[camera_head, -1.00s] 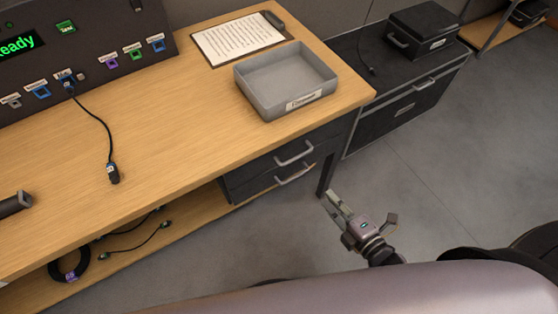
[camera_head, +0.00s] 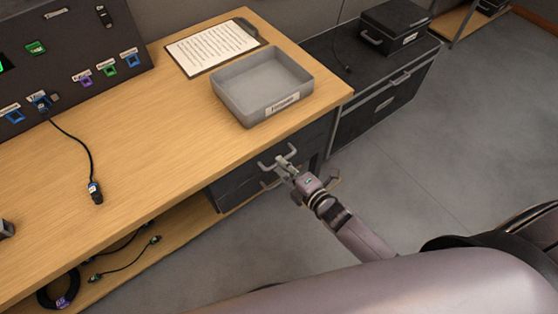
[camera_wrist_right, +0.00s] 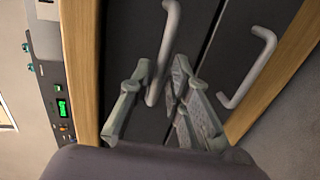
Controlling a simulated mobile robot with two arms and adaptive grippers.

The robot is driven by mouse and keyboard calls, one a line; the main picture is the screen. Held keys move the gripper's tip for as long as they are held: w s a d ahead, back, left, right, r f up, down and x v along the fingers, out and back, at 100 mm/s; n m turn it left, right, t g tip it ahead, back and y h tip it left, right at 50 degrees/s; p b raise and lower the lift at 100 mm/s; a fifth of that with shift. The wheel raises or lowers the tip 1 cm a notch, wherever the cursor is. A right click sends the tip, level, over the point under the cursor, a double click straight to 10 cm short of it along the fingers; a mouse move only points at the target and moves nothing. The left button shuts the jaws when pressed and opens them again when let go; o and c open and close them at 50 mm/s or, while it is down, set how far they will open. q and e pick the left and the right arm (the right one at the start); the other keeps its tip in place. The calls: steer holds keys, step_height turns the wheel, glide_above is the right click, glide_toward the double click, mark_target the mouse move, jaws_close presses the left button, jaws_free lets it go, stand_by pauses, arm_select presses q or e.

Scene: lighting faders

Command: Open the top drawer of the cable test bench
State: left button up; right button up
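The cable test bench (camera_head: 150,150) has two dark drawers under its right end, both looking shut. The top drawer's handle (camera_head: 278,158) is a grey bar; it also shows in the right wrist view (camera_wrist_right: 167,45). The lower drawer's handle shows in the right wrist view (camera_wrist_right: 252,68), to the right of the fingers. My right gripper (camera_head: 285,168) is at the top handle. In the right wrist view its fingers (camera_wrist_right: 155,92) are apart, with one end of the top handle between them. I cannot tell whether they touch it. My left gripper is not in view.
A grey tray (camera_head: 230,98) and a clipboard (camera_head: 212,45) lie on the bench top. A cable (camera_head: 90,160) hangs from the tester panel onto the wood. A dark cabinet (camera_head: 345,110) stands to the right. The floor in front is clear.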

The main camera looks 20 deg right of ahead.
steer(key=shift+x, duration=1.25)
steer(key=shift+c, duration=0.4)
jaws_close()
